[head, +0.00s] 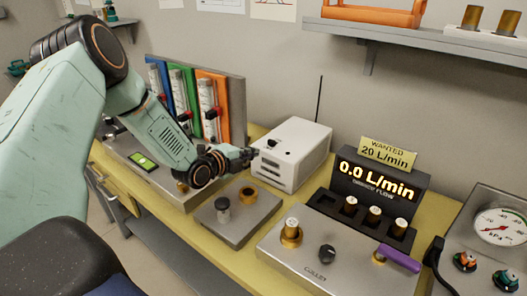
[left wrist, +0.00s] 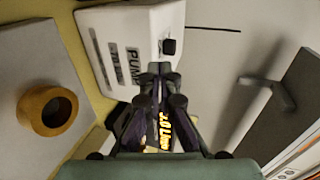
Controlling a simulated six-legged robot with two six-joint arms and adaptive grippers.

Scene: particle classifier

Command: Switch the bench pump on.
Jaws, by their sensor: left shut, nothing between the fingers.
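The bench pump (head: 305,160) is a white box on the yellow bench, with a small black switch (head: 272,143) on its top. In the left wrist view the pump (left wrist: 125,45) shows its printed label, and the black switch (left wrist: 169,46) stands out near its edge. My left gripper (head: 250,155) is shut and empty, with its tips close to the pump's left end. In the left wrist view its fingertips (left wrist: 160,70) lie just below the switch; I cannot tell whether they touch the pump. My right gripper is not in view.
A dark flow display (head: 378,185) reads 0.0 L/min, under a yellow sign (head: 387,153) saying wanted 20 L/min. A grey panel (head: 320,270) with a purple lever (head: 400,258) stands in front. A metal plate (head: 237,228) with a brass ring and colored flowmeter panels (head: 210,100) are nearby.

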